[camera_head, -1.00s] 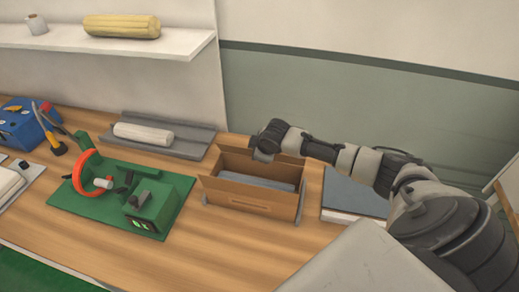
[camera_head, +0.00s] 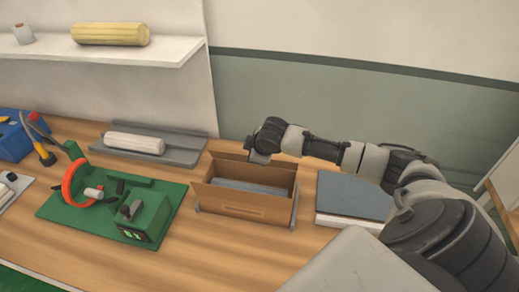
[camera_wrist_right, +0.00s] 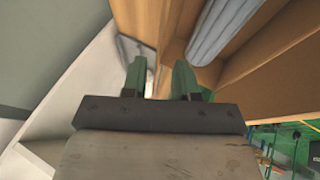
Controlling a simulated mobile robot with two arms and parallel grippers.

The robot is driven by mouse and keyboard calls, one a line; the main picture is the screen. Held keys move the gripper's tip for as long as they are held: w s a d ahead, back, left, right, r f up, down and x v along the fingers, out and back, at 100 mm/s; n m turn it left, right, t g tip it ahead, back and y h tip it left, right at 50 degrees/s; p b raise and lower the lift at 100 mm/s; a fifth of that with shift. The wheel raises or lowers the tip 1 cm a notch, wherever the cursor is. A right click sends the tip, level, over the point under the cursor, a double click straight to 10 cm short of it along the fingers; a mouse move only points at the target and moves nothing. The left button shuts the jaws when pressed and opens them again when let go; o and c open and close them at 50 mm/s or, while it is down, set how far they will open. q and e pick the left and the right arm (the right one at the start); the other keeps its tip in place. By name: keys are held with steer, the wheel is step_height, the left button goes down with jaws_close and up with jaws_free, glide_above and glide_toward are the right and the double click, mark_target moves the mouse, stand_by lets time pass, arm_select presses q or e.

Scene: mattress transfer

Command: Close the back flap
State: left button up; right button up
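An open cardboard box (camera_head: 243,211) stands on the wooden table in the head view, with a grey-blue item (camera_head: 250,188) inside. Its back flap (camera_head: 228,156) appears to stand roughly upright along the far rim. My right gripper (camera_head: 259,157) is at the far rim beside this flap, pointing down. In the right wrist view its two green fingers (camera_wrist_right: 160,80) are apart, with brown cardboard (camera_wrist_right: 137,20) just beyond and between them. I cannot tell whether they touch it. The grey-blue item (camera_wrist_right: 222,28) also shows there. My left gripper is not in view.
A green fixture with an orange ring (camera_head: 112,208) stands left of the box. A grey tray with a white roll (camera_head: 135,143) lies behind it. A grey-blue flat-topped stack (camera_head: 350,198) is close on the right. A white shelf (camera_head: 110,50) holds a yellow roll.

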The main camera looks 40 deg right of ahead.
steer(key=v, duration=0.6)
steer(key=shift+s+r+b, duration=0.15)
steer(key=shift+r+b, duration=0.05)
steer(key=shift+b, duration=0.25)
